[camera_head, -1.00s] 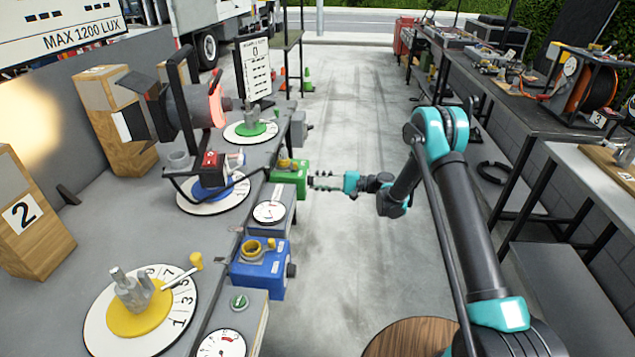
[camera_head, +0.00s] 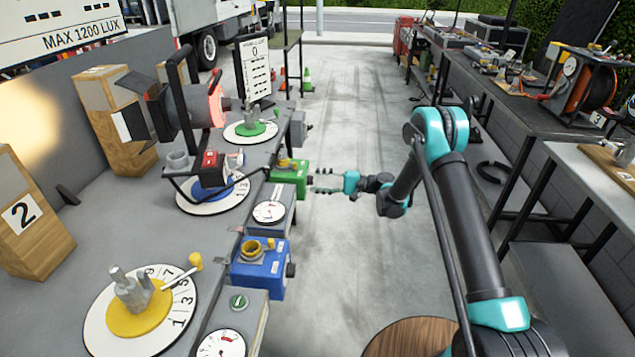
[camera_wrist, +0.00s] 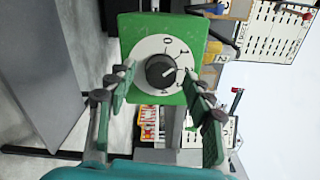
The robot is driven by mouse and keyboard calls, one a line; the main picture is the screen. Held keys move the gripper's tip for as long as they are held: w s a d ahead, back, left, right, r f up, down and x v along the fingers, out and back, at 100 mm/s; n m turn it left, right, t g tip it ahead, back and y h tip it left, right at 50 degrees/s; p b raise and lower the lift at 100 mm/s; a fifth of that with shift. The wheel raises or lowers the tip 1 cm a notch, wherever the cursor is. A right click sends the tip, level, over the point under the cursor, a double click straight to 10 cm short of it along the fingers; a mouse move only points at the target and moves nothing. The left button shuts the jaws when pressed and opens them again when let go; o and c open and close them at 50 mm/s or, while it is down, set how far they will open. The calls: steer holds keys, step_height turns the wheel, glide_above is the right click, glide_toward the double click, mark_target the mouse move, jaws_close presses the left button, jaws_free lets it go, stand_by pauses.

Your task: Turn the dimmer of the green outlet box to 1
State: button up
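The green outlet box (camera_head: 290,178) sits at the right edge of the long grey bench in the head view. In the wrist view its front face (camera_wrist: 130,30) is straight ahead, with a white round dial (camera_wrist: 150,46) and a black dimmer knob (camera_wrist: 160,71). The knob's pale mark points to the right and slightly up; a 0 is at the dial's top and a 1 at its upper right. My gripper (camera_head: 316,182) is close to the box's right side. In the wrist view my gripper (camera_wrist: 159,82) is open, its fingers apart on either side of the knob.
A blue outlet box (camera_head: 262,268) and a round gauge (camera_head: 269,212) are nearer along the bench edge. A lamp (camera_head: 192,106) stands on the bench. The concrete aisle (camera_head: 345,120) right of the bench is clear; another workbench (camera_head: 520,110) lines the right.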

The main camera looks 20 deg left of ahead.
steer(key=v, duration=1.2)
steer(key=s+d+r+m+t+h, duration=0.1)
steer(key=s+d+r+t+h, duration=0.25)
steer(key=d, duration=0.35)
steer(key=s+d+r+t+h, duration=0.2)
steer(key=s+d+r+h, duration=0.25)
steer(key=d, duration=0.35)
steer(key=s+d+f+t+h, duration=0.1)
steer(key=s+d+t+h, duration=0.2)
steer(key=s+d+h, duration=0.6)
steer(key=s+d, duration=1.4)
steer(key=d, duration=0.1)
steer(key=shift+s+f, duration=0.3)
steer(key=shift+f, duration=0.05)
steer(key=shift+d, duration=0.15)
